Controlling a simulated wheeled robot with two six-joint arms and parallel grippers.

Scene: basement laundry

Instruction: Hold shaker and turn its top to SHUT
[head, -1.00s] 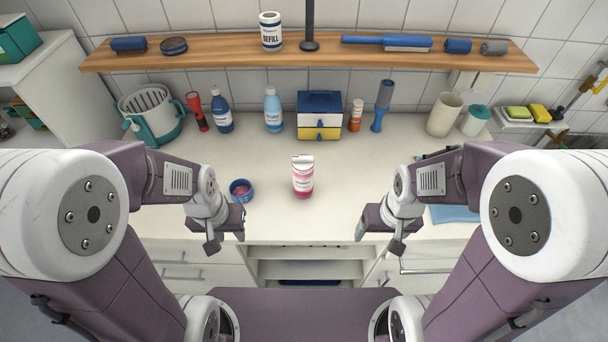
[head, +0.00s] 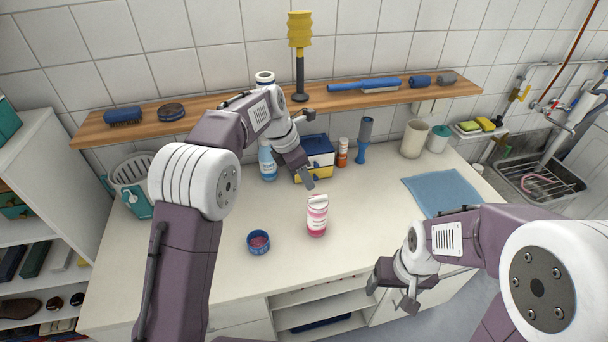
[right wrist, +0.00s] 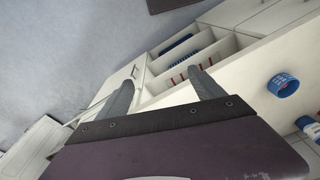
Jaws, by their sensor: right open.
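The shaker (head: 317,217) stands upright on the white counter, with a white top and a pink lower body. The setting of its top is too small to read. My left gripper (head: 308,148) is open and empty, raised beyond the shaker in front of the blue and yellow drawer box. It does not touch the shaker. My right gripper (head: 390,296) is open and empty, low at the counter's front edge, to the right of the shaker. In the right wrist view its two fingers (right wrist: 162,92) are spread with nothing between them.
A small blue bowl (head: 258,242) with pink contents sits left of the shaker; it also shows in the right wrist view (right wrist: 283,85). Bottles and the drawer box (head: 318,160) line the back under a wooden shelf (head: 215,100). A blue cloth (head: 440,192) lies at the right.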

